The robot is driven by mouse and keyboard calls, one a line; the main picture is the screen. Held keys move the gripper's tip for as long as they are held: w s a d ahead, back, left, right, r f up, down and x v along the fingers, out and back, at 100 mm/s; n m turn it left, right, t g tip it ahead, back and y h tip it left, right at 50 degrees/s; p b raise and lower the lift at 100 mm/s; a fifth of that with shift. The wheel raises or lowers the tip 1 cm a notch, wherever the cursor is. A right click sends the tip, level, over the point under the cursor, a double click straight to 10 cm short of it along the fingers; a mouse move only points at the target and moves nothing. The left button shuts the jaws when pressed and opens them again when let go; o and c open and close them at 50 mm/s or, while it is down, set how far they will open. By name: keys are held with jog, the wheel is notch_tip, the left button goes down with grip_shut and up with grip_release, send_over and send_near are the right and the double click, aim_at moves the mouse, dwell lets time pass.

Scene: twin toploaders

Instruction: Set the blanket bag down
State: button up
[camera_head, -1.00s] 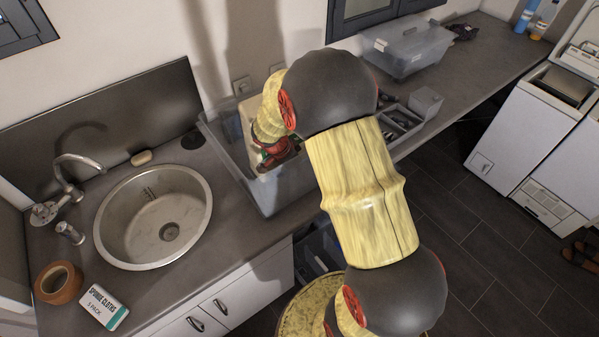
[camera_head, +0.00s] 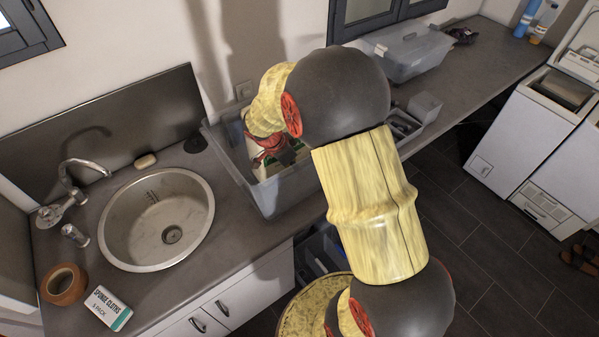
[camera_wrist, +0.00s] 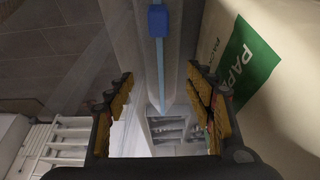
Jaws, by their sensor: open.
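My gripper (camera_head: 273,148) is down inside the grey bin (camera_head: 270,197) on the counter, mostly hidden by my arm in the head view. In the wrist view my gripper (camera_wrist: 161,92) is open, with fingers apart on both sides. A pale, narrow, see-through thing with a blue tab (camera_wrist: 157,20) and a light blue strip stands between the fingers. It looks like the blanket bag seen edge-on, but I cannot be sure. Its lower part is unclear, and I cannot tell whether a finger touches it.
A beige pack with a green label (camera_wrist: 246,65) is close on the right in the wrist view. The sink (camera_head: 156,220) is left of the bin. A lidded clear box (camera_head: 408,50) and a grey block (camera_head: 425,104) stand to the right.

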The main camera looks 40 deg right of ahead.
jog(key=v, duration=0.6)
jog(key=shift+a+r, duration=0.15)
jog(key=shift+r, duration=0.2)
